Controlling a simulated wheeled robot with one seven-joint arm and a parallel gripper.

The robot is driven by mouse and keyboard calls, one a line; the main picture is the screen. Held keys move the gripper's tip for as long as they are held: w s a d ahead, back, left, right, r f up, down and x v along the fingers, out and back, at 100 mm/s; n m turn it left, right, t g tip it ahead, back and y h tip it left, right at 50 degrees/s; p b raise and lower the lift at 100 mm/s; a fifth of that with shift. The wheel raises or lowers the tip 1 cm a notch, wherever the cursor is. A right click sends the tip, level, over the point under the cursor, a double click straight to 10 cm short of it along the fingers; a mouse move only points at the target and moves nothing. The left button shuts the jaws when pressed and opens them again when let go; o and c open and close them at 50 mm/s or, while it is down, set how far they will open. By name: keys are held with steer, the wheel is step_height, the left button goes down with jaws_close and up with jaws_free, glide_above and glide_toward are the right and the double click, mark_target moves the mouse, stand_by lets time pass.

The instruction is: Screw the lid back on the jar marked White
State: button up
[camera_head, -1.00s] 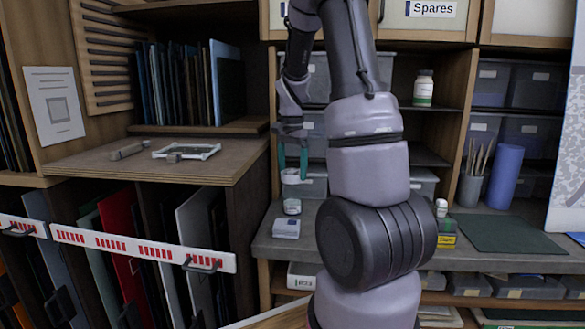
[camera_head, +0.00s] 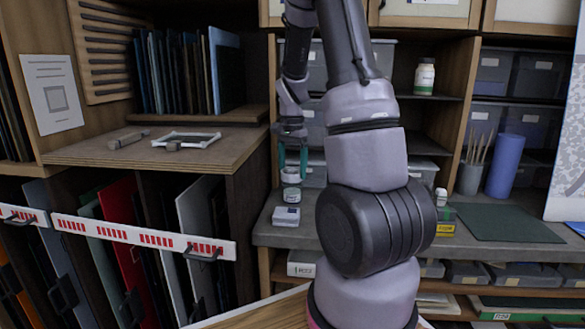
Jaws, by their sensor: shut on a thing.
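My gripper (camera_head: 292,166) points down over the grey counter, its teal fingers shut on a small white lid (camera_head: 291,175). A small white jar (camera_head: 292,195) with a label band stands upright on the counter directly below. The lid is right above the jar's top; I cannot tell whether they touch. The jar's label is too small to read, so I cannot confirm that it says White.
A small pale box (camera_head: 285,216) lies on the counter in front of the jar. A bottle (camera_head: 441,197) and a yellow-green box (camera_head: 445,224) stand right of my arm. A green mat (camera_head: 507,222) lies further right. A wooden cabinet (camera_head: 225,170) rises on the left.

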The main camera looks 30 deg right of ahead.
steer(key=shift+f, duration=0.9)
stand_by(2.1)
steer(key=m, duration=0.5)
steer(key=m, duration=0.3)
steer(key=shift+m, duration=1.2)
steer(key=m, duration=0.4)
steer(key=shift+m, duration=0.6)
